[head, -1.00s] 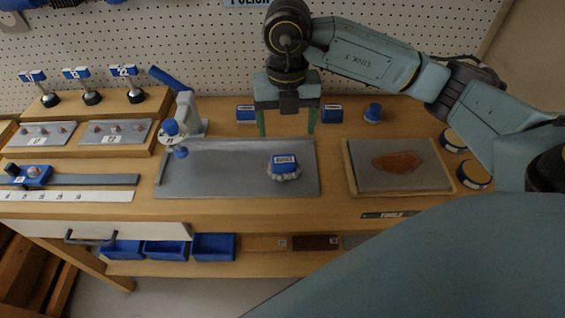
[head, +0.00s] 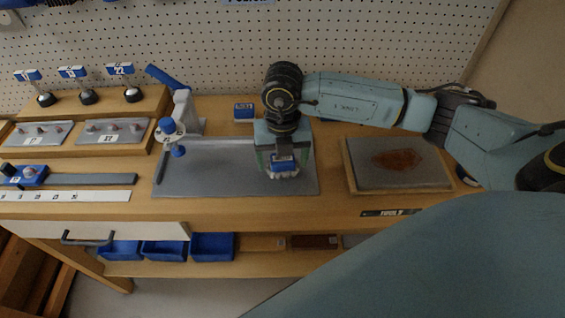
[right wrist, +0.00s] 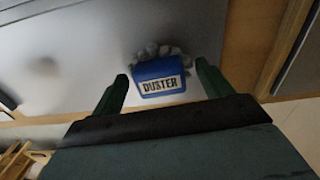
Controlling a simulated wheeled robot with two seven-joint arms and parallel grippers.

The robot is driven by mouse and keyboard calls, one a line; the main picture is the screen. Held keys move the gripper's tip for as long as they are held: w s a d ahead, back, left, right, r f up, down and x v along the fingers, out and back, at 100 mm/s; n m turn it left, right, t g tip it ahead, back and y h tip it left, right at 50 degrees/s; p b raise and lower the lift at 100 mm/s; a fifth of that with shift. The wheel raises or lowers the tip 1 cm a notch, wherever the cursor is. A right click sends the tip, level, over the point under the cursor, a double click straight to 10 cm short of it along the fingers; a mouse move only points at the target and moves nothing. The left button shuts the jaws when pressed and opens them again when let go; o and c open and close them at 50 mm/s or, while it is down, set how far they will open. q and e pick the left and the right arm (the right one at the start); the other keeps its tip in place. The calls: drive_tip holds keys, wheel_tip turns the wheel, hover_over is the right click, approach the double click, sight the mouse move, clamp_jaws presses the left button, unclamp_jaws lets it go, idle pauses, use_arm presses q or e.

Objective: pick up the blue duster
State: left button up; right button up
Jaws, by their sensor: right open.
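The blue duster (head: 283,164) has a blue block top and a pale fluffy underside. It lies on the grey metal plate (head: 215,180) near the plate's right side. In the right wrist view the duster (right wrist: 159,77) shows its "DUSTER" label, between the two green fingers. My right gripper (head: 284,160) is open over the duster, one finger on each side of it. In the wrist view the right gripper (right wrist: 168,82) has a visible gap on both sides of the duster. My left gripper is not in view.
A clamp with a blue handle (head: 168,75) stands at the plate's back left. A board with a rusty patch (head: 397,160) lies to the right. A small blue-labelled block (head: 243,112) sits behind the plate. Blue bins (head: 213,247) are on the shelf below.

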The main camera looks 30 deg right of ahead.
sight(282, 159)
drive_tip(key=c, duration=1.1)
wheel_tip(282, 159, up, 10)
drive_tip(key=shift+r+p, duration=0.1)
drive_tip(key=shift+p, duration=0.3)
drive_tip(key=o, duration=0.4)
drive_tip(key=shift+c, duration=1.4)
drive_tip(key=shift+s+a, duration=0.1)
